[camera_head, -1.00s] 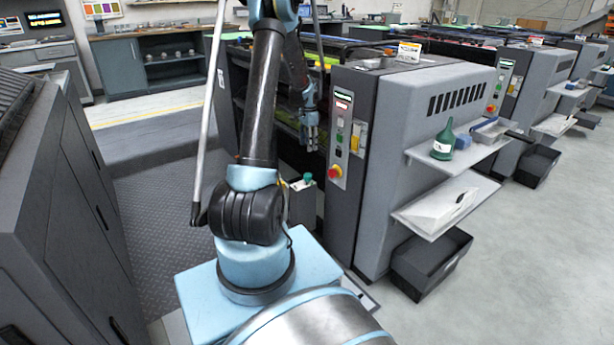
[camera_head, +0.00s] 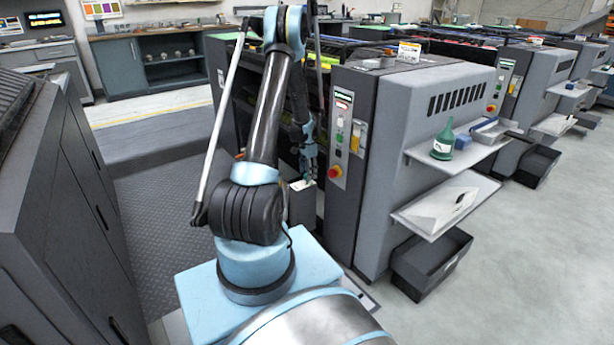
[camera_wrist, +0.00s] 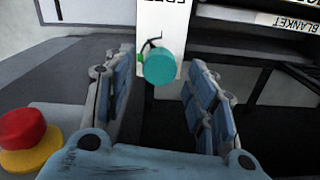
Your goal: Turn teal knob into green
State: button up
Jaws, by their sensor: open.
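The teal knob (camera_wrist: 159,66) shows in the wrist view as a round disc on a white label plate (camera_wrist: 163,22). A small green mark (camera_wrist: 140,58) and a dark curved line show on the plate beside the knob. My gripper (camera_wrist: 165,85) is open, with one blue-padded finger on each side of the knob in the picture. I cannot tell whether a finger touches it. In the head view my gripper (camera_head: 309,172) points down over the small grey box (camera_head: 302,207) beside the press, and it hides most of the knob there.
A red emergency button (camera_head: 335,172) is on the press panel just right of my gripper; a red button on a yellow base (camera_wrist: 22,130) shows in the wrist view. The grey press cabinet (camera_head: 420,150) stands to the right. Patterned floor (camera_head: 160,220) is open on the left.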

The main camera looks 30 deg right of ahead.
jog(key=shift+f, duration=0.8)
jog(key=c, duration=1.1)
jog(key=shift+o, duration=0.2)
jog(key=shift+n, duration=0.3)
jog(key=n, duration=0.5)
jog(key=shift+w+n, duration=0.1)
jog(key=shift+n, duration=0.2)
jog(key=n, duration=0.5)
jog(key=shift+a+n, duration=0.1)
jog(key=shift+n, duration=0.2)
